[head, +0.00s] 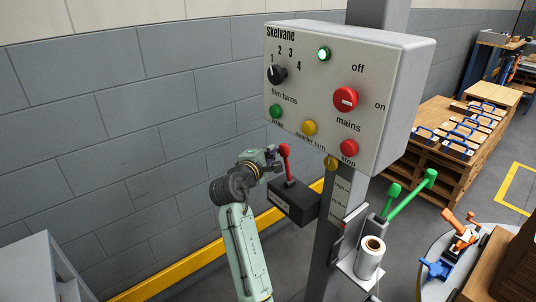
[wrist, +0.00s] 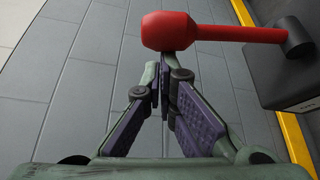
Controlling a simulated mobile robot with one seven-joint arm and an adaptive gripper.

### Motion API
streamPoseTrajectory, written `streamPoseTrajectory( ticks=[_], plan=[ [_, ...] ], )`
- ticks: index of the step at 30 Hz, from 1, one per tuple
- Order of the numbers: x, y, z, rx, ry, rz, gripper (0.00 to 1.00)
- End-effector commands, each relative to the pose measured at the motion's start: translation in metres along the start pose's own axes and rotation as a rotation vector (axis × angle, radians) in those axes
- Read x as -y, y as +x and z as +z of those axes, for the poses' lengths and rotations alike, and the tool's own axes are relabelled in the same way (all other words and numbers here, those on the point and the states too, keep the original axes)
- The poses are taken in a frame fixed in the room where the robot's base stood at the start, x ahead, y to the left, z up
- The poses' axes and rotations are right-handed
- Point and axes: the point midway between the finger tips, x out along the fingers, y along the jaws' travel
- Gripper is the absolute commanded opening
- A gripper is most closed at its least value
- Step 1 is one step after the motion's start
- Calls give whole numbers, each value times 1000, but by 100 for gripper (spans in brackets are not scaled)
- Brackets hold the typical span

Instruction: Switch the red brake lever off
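The red brake lever (head: 286,163) stands up, leaning slightly left, from a dark box (head: 290,202) mounted on the post below the control panel. In the wrist view the lever's knob (wrist: 168,30) and shaft lie across the top of the picture, running right to its pivot on the dark box (wrist: 285,70). My gripper (head: 276,161) is just left of the lever in the head view. In the wrist view my gripper (wrist: 164,62) has its fingertips together just under the knob, with nothing between the pads. Whether the tips touch the knob I cannot tell.
The control panel (head: 318,115) with a dial, buttons and a red mains switch (head: 346,99) hangs above. Two green levers (head: 424,182) and a white film roll (head: 370,255) are right of the post (head: 328,250). A grey wall (head: 120,110) stands behind; a yellow rail (head: 185,268) runs along it.

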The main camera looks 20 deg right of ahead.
Motion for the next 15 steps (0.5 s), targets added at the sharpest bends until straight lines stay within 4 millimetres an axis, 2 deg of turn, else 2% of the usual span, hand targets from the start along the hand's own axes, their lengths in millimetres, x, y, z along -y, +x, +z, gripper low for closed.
streamPoseTrajectory(
  ticks=[15],
  plan=[
    [7,-24,46,2,391,212,0]
  ],
)
